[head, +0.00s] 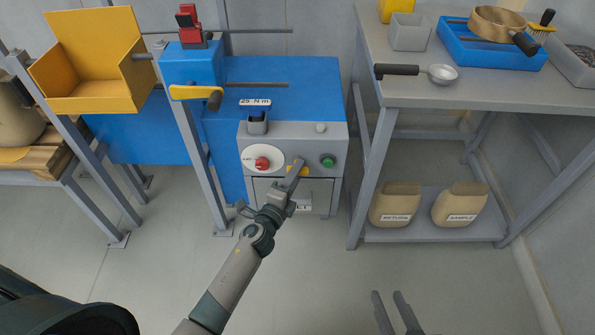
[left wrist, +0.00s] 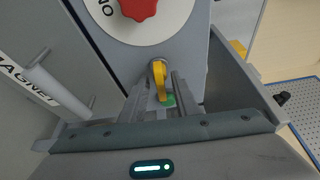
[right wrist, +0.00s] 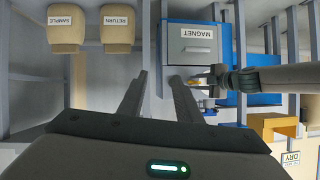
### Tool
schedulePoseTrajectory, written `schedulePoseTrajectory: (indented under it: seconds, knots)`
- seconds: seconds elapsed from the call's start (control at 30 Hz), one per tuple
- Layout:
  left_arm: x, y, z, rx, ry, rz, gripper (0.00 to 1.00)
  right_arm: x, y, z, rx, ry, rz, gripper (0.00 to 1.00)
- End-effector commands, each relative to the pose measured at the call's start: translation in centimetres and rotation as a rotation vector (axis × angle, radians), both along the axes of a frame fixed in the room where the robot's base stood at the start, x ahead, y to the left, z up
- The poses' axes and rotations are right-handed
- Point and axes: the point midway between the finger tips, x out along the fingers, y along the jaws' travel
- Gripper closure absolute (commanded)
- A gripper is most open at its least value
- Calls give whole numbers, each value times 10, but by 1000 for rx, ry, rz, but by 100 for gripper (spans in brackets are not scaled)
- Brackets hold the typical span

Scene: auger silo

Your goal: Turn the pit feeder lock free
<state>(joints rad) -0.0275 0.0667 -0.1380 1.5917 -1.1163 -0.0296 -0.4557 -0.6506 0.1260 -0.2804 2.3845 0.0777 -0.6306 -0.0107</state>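A yellow lock key or lever (left wrist: 158,80) sits in a round metal mount on the grey control panel (head: 226,133). A small green patch shows between the fingers. A red knob (head: 262,163) on a white dial is left of it, a green button (head: 327,160) right. My right gripper (head: 396,312) is open and empty.
A drawer labelled MAGNET (right wrist: 192,50) is below the panel. A yellow hopper (head: 95,60) and yellow-handled crank (head: 195,92) are at left. A grey bench (head: 480,95) with a scoop (head: 425,72) stands right, jars below. The floor in front is clear.

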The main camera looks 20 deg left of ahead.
Motion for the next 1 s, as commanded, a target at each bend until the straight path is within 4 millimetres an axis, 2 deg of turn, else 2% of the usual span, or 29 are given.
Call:
schedulePoseTrajectory:
  seconds: [0.13,0.43,0.47,0.57,0.83,1.0]
  knots:
    - [8,-1,0,1,0,0,72,2,1,3,5,-16,0,69]
    - [9,-1,0,0,0,0,72,1,2,3,6,-16,1,69]
    - [9,-1,0,0,0,0,77,1,2,3,6,-16,1,69]
    - [9,-1,0,0,0,0,100,1,2,3,6,-15,1,69]
    - [8,-1,-1,-8,-2,0,100,2,3,3,8,-28,1,69]
    - [8,-1,-3,-36,-10,0,100,9,11,20,41,-137,1,69]
